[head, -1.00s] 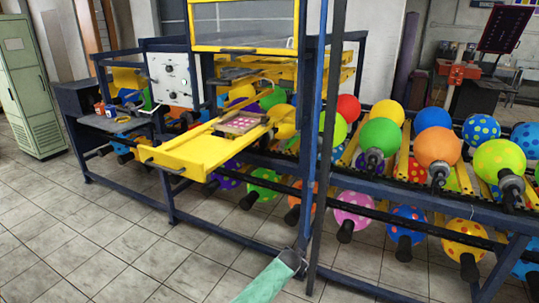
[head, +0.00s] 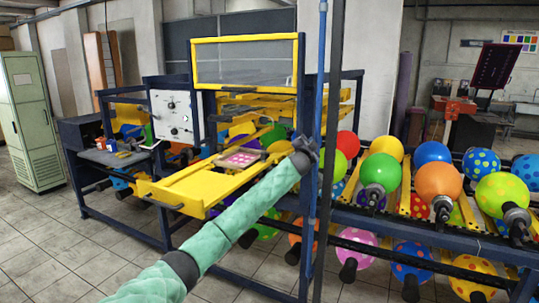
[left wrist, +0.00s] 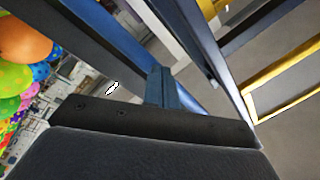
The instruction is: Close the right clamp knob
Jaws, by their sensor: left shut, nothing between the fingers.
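The yellow tray (head: 190,186) of the balloon printing machine juts out at centre left, with a pink printing plate (head: 241,160) at its inner end. The right clamp knob is too small or hidden to make out. My left gripper (head: 310,147) is shut and empty, raised beside the blue upright post, right of the plate. Its closed fingers (left wrist: 163,88) also show in the left wrist view, in front of blue and dark bars. My right gripper is not in view.
A blue post (head: 318,90) and a dark post stand close by my left gripper. A yellow window frame (head: 245,38) rises behind the tray. Colourful balloons (head: 440,181) sit on racks at right. A control panel (head: 174,116) is at left.

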